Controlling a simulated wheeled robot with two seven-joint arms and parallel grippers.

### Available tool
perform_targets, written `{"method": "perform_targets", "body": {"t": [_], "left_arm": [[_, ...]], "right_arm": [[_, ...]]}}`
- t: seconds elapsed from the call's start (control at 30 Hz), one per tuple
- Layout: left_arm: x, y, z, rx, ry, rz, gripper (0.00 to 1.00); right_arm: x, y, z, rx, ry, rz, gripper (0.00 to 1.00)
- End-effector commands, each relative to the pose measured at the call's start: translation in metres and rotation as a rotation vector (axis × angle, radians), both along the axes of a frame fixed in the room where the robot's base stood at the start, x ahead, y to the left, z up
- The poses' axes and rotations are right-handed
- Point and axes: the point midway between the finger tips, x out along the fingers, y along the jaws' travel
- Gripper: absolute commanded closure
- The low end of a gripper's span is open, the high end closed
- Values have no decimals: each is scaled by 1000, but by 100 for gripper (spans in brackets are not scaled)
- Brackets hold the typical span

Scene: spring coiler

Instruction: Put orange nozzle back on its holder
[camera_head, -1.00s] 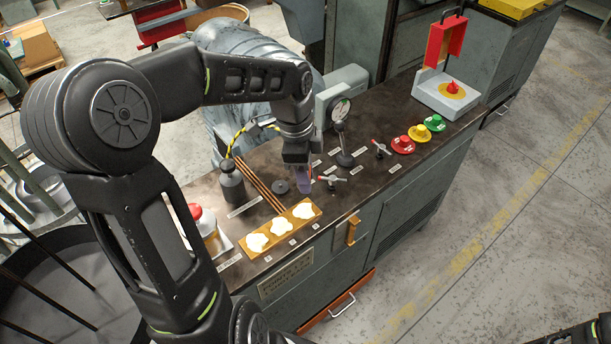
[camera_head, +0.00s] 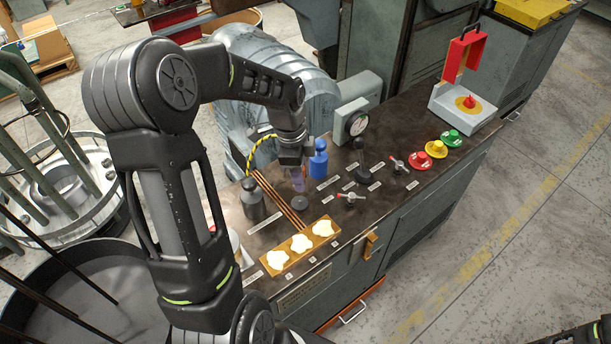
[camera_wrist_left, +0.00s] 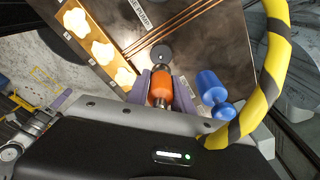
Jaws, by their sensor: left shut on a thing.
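The orange nozzle (camera_wrist_left: 161,86) is between the purple-grey fingers of my left gripper (camera_wrist_left: 162,90) in the left wrist view, and the gripper is shut on it. In the head view my left gripper (camera_head: 298,182) is above the bench, just behind a dark round disc (camera_head: 299,203). The disc also shows just ahead of the nozzle in the left wrist view (camera_wrist_left: 161,53); it may be the holder, but I cannot tell. Contact between nozzle and disc is unclear. The nozzle is hidden in the head view. My right gripper is not clearly visible.
A yellow-black hose (camera_wrist_left: 272,70) arches close to the left wrist. Copper rods (camera_head: 278,200) and a wooden tray (camera_head: 325,243) lie nearby. Levers and buttons (camera_head: 422,160) stand further right.

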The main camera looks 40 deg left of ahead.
Motion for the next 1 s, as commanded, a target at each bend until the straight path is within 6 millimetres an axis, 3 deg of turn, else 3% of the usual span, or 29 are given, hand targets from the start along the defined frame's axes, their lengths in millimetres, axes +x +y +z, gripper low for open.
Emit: {"method": "perform_targets", "body": {"t": [0.47, 1.0], "left_arm": [[0, 0, -6, 0, 1, -2, 100], [0, 0, -53, 0, 0, -1, 100]], "right_arm": [[1, 0, -5, 2, -3, 0, 47], [5, 2, -35, 11, -15, 4, 47]]}}
